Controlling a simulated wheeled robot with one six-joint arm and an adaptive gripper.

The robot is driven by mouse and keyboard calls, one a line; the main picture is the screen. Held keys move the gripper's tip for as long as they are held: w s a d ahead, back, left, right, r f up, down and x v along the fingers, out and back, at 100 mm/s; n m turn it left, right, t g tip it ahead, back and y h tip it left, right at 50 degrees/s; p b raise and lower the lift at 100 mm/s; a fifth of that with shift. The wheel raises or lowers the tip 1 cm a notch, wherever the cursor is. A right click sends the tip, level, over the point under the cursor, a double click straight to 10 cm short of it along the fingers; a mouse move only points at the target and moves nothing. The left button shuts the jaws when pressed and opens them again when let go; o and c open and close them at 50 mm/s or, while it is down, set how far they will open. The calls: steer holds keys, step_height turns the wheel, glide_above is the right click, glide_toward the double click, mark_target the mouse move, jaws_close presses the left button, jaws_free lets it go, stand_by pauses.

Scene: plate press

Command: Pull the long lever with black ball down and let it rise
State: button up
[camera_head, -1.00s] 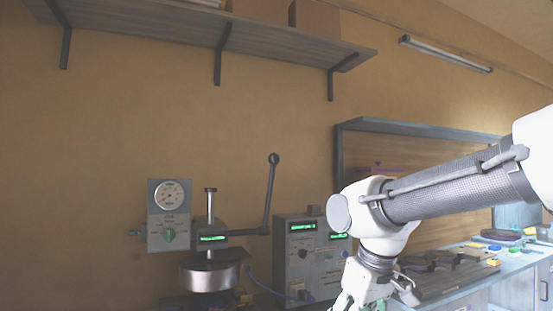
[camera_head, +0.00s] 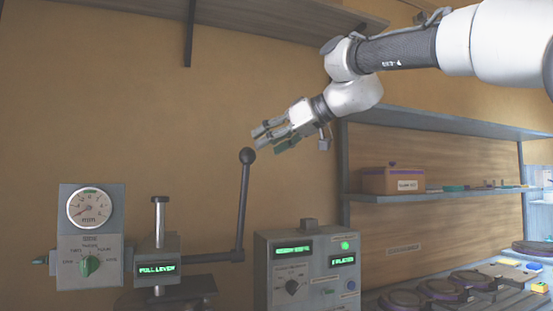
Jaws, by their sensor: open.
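The long lever (camera_head: 243,205) stands nearly upright, tilted slightly right, rising from a horizontal arm on the right of the press. Its black ball (camera_head: 247,156) is at the top. My gripper (camera_head: 262,138) is open and empty, just above and slightly right of the ball, with its fingers pointing left and a little down. I cannot tell whether a finger touches the ball. The press head (camera_head: 158,262) has a green display reading "PULL LEVER" and a metal post above it.
A gauge panel (camera_head: 90,225) with a green knob is left of the press. A grey control box (camera_head: 307,270) with green displays stands right of the lever. A shelf (camera_head: 450,196) with a brown box (camera_head: 393,180) is further right. A wall shelf (camera_head: 250,20) hangs overhead.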

mark_target(253, 152)
steer(key=shift+a+f, duration=0.2)
steer(key=shift+a, duration=0.1)
steer(key=shift+w+a+f+n, duration=0.1)
steer(key=shift+a+n, duration=0.05)
steer(key=shift+n, duration=0.15)
steer(key=x, duration=0.7)
steer(key=shift+f, duration=0.1)
